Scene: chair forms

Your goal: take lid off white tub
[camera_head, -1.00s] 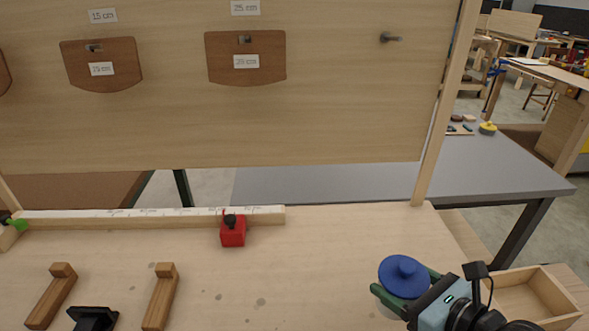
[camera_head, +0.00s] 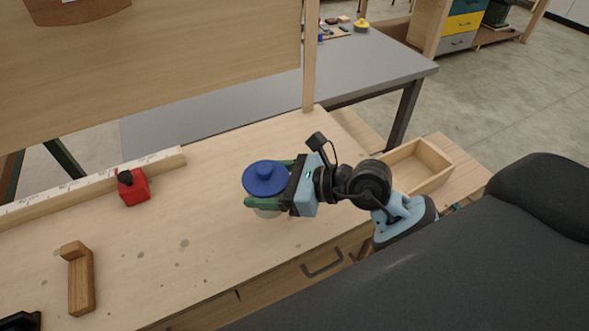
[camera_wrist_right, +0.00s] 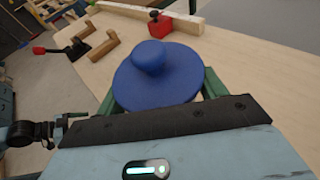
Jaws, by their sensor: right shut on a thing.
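The blue round lid (camera_head: 265,180) with a knob on top sits over the white tub (camera_head: 267,212). Only a small pale part of the tub shows below the lid and finger; the rest is hidden. My right gripper (camera_head: 262,187) reaches in from the right. Its green fingers lie on both sides, just under the lid's brim, and are shut on the tub. In the right wrist view the lid (camera_wrist_right: 160,80) covers the space between the fingers, so the contact itself is hidden.
A red block with a black knob (camera_head: 133,187) stands by a long ruled strip (camera_head: 90,187) at the left. A wooden bracket (camera_head: 80,280) lies front left. An open wooden box (camera_head: 416,166) is right of my gripper. The bench between is clear.

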